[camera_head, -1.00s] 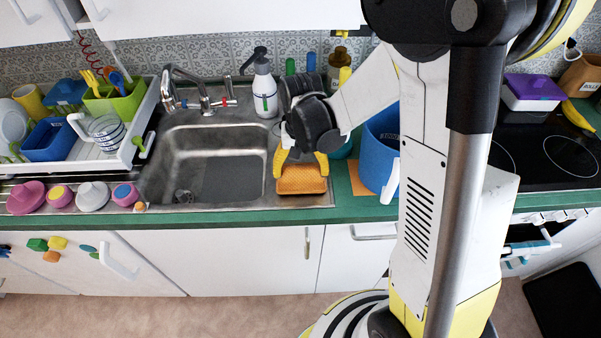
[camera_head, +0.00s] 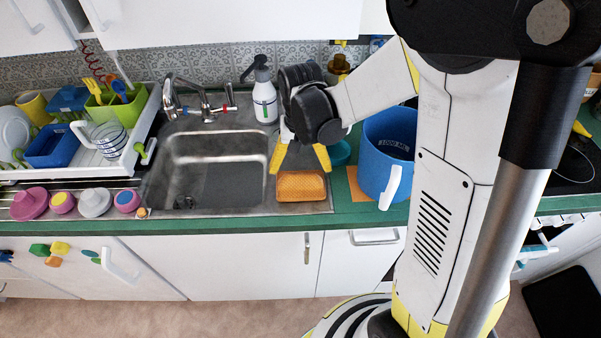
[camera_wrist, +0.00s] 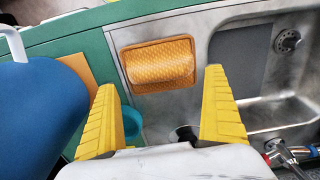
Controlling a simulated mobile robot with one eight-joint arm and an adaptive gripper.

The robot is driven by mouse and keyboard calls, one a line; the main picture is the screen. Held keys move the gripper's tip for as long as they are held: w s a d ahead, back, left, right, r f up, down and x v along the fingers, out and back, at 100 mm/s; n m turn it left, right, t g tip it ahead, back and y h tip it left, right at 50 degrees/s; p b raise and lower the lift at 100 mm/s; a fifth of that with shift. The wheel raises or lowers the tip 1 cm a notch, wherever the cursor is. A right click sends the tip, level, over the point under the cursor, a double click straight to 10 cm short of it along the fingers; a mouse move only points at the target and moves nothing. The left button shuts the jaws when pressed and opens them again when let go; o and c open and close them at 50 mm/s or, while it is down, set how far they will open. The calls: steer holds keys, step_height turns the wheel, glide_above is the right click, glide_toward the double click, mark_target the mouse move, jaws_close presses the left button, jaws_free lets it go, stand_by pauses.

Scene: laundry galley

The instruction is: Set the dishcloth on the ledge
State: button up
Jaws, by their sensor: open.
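The dishcloth (camera_head: 301,187) is orange with a waffle texture. It lies on the metal ledge (camera_head: 285,209) at the right front of the sink, and looks folded, with a raised roll over a flat part. In the wrist view the dishcloth (camera_wrist: 158,64) rests whole on the ledge (camera_wrist: 200,38), apart from my fingers. My gripper (camera_head: 300,172) has two yellow fingers spread wide and empty, just above and behind the cloth in the head view. In the wrist view the open fingertips (camera_wrist: 160,78) stand on either side below the cloth.
A blue measuring jug (camera_head: 385,150) stands right of the ledge, with a flat orange piece (camera_head: 356,187) beside it. The sink basin (camera_head: 215,165) is open on the left.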

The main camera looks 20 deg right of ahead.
mark_target(301, 176)
step_height(301, 176, up, 7)
steer(key=p, duration=0.2)
steer(key=s+r+n+t, duration=0.3)
steer(key=s+r+t, duration=0.4)
steer(key=s+r, duration=0.3)
steer(key=shift+s+r+n, duration=0.15)
steer(key=shift+s+n, duration=0.15)
steer(key=shift+s, duration=0.7)
